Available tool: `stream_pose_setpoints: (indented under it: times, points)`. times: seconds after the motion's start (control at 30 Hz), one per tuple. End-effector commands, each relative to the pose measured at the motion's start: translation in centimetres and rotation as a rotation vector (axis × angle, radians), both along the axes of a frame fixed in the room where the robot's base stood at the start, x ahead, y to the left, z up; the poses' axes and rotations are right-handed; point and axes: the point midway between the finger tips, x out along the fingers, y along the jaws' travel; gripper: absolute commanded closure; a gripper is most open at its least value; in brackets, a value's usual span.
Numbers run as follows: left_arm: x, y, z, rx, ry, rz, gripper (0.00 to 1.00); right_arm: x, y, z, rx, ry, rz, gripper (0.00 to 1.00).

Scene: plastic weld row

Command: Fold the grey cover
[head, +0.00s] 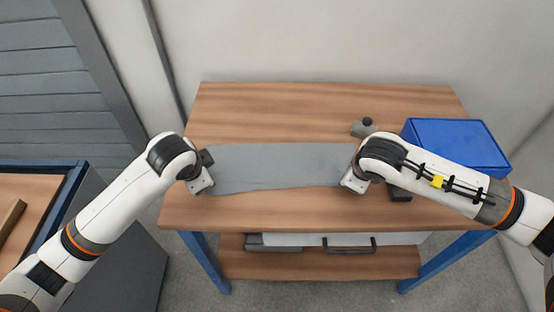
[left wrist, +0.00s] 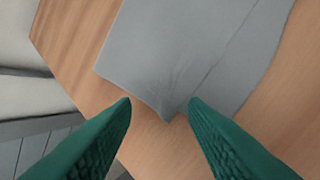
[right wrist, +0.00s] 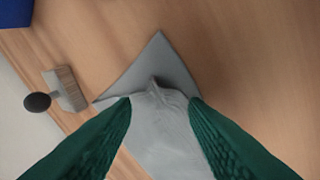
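The grey cover (head: 275,167) lies as a long flat strip across the wooden table. A line along it in the left wrist view (left wrist: 180,50) looks like the edge of an upper layer. My left gripper (left wrist: 160,100) is open over the cover's near left corner, with the corner tip between and just beyond the fingertips. My right gripper (right wrist: 160,100) is at the cover's right end, its fingers apart on either side of a raised, crumpled ridge of cloth. A pointed corner of the cover (right wrist: 160,62) lies beyond these fingertips. The head view hides both sets of fingertips.
A blue box (head: 455,140) stands at the table's right, behind my right forearm. A small grey block with a dark knob (head: 362,128) stands behind the cover's right end. A lower shelf (head: 310,262) holds a case.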

Motion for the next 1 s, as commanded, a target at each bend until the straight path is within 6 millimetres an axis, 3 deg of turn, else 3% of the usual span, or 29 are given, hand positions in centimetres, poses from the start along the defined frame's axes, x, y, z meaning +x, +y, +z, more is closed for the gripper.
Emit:
stream_pose_setpoints:
  times: [0.1,0.53,0.9,1.0]
  points:
    - [-0.6,0.0,2.0,0.000,-0.006,-0.001,0.60,-0.7,0.0,1.9,0.002,-0.004,0.002,0.60]
    - [-4.7,0.0,7.4,-0.001,-0.007,-0.002,0.60,-4.8,0.0,7.3,0.001,-0.003,0.001,0.60]
    - [-5.6,0.0,8.3,0.001,-0.003,0.000,0.60,-5.6,0.0,8.3,0.000,-0.001,0.000,0.60]
    - [-5.6,0.0,8.3,0.000,-0.004,-0.001,0.75,-5.6,0.0,8.2,0.001,-0.002,0.003,0.75]
